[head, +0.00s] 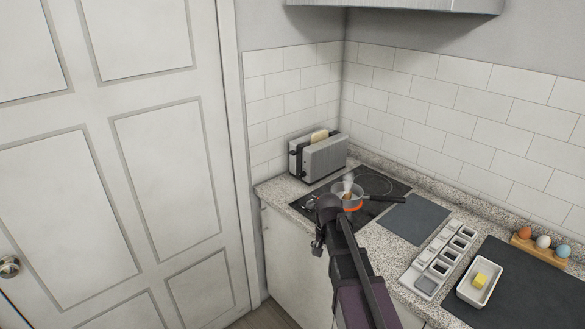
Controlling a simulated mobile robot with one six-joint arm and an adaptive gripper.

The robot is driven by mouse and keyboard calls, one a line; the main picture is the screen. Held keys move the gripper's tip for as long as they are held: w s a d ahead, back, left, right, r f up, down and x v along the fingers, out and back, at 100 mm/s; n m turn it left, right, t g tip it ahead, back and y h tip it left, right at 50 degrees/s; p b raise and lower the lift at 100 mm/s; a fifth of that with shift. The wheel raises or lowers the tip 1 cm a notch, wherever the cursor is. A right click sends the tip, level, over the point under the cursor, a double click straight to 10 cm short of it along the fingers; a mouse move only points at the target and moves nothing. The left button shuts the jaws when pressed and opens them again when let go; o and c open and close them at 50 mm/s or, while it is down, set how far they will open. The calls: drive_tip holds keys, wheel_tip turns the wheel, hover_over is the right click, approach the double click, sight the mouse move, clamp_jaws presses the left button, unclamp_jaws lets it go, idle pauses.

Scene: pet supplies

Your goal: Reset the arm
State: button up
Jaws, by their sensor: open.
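My arm reaches up from the bottom middle of the head view, over the front edge of the counter. My gripper (313,204) is at its far end, small and dark, above the front left part of the black cooktop (399,187). It is open, and I see nothing held in it. The fingertips are hard to make out against the cooktop. A small steaming pan (349,190) with a dark handle stands on a glowing orange burner just right of my gripper; the arm's end hides part of its left side.
A toaster (325,158) with bread stands behind the cooktop. To the right are a dark grey board (413,219), a sectioned container (426,285), a white dish (470,293) with butter (481,279), and an egg holder (533,250). A white door (110,150) is at left.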

drive_tip(key=s+n, duration=0.4)
drive_tip(key=s, duration=0.9)
drive_tip(key=shift+s+n, duration=0.35)
drive_tip(key=shift+n, duration=0.05)
